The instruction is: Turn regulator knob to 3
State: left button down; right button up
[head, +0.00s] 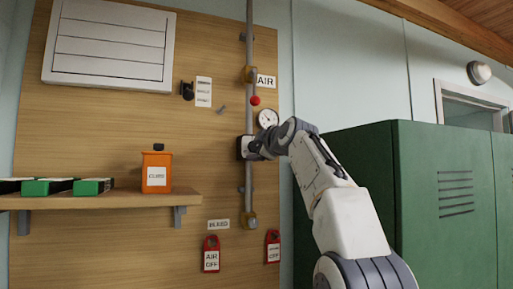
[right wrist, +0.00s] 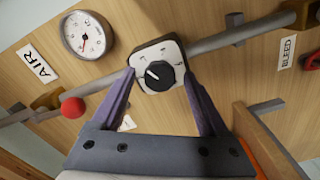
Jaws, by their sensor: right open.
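The regulator knob (right wrist: 160,77) is round and black, on a white dial plate (right wrist: 148,53) fixed to the air pipe. Its white pointer mark aims to the upper left in the right wrist view; the dial's numbers are too small to read. My right gripper (right wrist: 158,70) is open, with one finger on each side of the knob and plate. I cannot tell whether the fingers touch them. In the head view my right gripper (head: 254,148) is at the regulator (head: 240,147) and hides most of it. My left gripper is not in view.
A pressure gauge (head: 267,118) and a red ball handle (head: 255,100) sit above the regulator on the pipe (head: 249,205). Red "air off" tags (head: 211,254) hang below. A shelf (head: 110,201) with an orange container (head: 157,172) is left; green lockers (head: 440,200) stand right.

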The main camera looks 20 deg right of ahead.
jog(key=shift+s+f+b, duration=0.1)
jog(key=shift+s+b, duration=0.2)
jog(key=shift+s, duration=0.05)
jog(key=s+b, duration=0.5)
jog(key=s, duration=0.4)
jog(key=shift+s+d, duration=0.2)
jog(key=shift+s, duration=0.15)
